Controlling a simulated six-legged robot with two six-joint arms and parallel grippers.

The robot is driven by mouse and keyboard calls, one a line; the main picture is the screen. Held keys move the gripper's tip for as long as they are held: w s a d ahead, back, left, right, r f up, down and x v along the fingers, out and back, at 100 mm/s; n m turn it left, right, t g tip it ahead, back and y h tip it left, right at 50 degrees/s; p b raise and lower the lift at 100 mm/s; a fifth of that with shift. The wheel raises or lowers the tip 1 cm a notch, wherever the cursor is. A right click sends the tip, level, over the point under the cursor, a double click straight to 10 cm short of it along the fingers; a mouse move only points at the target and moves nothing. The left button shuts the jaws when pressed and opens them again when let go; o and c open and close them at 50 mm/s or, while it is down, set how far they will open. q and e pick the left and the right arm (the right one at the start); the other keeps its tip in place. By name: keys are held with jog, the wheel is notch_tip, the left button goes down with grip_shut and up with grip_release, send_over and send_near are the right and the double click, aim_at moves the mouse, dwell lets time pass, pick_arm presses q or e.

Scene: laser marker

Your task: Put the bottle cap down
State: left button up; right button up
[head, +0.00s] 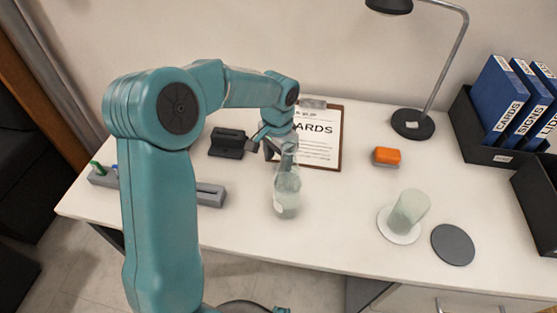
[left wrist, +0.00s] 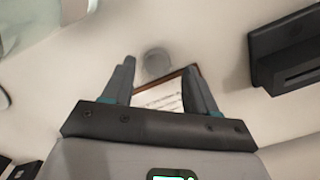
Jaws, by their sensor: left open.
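My left gripper (head: 262,148) is open above the table, just behind the clear bottle (head: 287,190) and in front of the clipboard. In the left wrist view, a small grey round piece, seemingly the bottle cap (left wrist: 156,62), shows in the gap between the spread fingers (left wrist: 158,82). It appears to lie on the table, apart from both fingers. In the head view I cannot make it out; my gripper seems to hide it. The bottle stands upright, and part of it shows blurred at the upper left of the left wrist view (left wrist: 30,18). My right gripper is not in view.
A black holder (head: 229,143) is left of my gripper; the clipboard (head: 322,150) lies behind. An orange block (head: 386,156), a frosted cup (head: 409,211) on a white disc, a grey disc (head: 453,244) and a lamp base (head: 412,124) stand right. The front middle is clear.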

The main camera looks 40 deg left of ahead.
pick_arm(q)
notch_tip(320, 180, up, 11)
jog(key=p, duration=0.1)
jog(key=shift+p, duration=0.35)
jog(key=shift+d, duration=0.1)
